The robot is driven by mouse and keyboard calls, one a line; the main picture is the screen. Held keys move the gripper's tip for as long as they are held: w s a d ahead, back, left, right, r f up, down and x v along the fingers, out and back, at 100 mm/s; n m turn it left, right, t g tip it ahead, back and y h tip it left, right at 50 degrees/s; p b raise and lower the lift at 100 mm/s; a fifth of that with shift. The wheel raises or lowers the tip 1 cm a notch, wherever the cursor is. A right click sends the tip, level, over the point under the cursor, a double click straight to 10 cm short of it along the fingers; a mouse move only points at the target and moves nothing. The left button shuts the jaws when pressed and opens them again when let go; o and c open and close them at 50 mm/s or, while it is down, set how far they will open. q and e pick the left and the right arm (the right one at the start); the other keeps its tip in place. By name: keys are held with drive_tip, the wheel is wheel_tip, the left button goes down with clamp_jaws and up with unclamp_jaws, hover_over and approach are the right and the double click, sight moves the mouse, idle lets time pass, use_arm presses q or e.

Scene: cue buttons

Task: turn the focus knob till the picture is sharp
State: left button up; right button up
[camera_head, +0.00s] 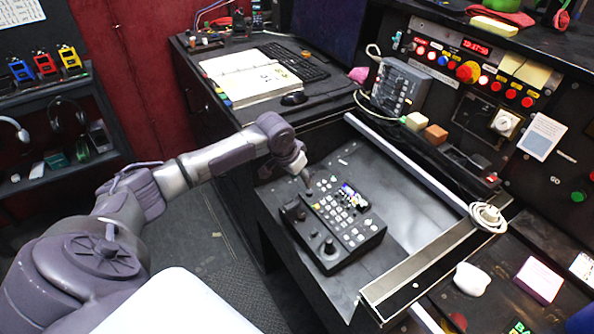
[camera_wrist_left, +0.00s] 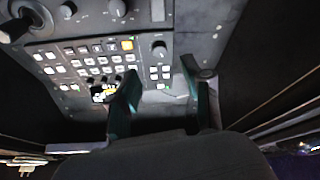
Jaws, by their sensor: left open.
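A black control panel (camera_head: 372,236) with rows of pale buttons stands on the dark desk. My left gripper (camera_head: 307,183) is at its far left corner, fingers pointing down. In the left wrist view the fingers (camera_wrist_left: 160,78) are apart with nothing between them. A round dark knob (camera_wrist_left: 158,48) shows just beyond the fingertips, apart from them. Another round knob (camera_head: 330,247) is at the panel's near end. A small coloured display (camera_head: 350,193) is partly hidden behind a finger in the wrist view; its sharpness cannot be told. Labels are unreadable. My right gripper is not in view.
A black joystick (camera_head: 293,211) rises from the panel's left edge. A metal rail (camera_head: 420,272) borders the desk on the near right. An open book (camera_head: 250,77) lies at the back. The desk right of the panel is mostly clear.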

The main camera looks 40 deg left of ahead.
use_arm(q)
drive_tip(key=shift+v, duration=2.05)
drive_tip(key=shift+s+f, duration=0.1)
drive_tip(key=shift+f, duration=0.05)
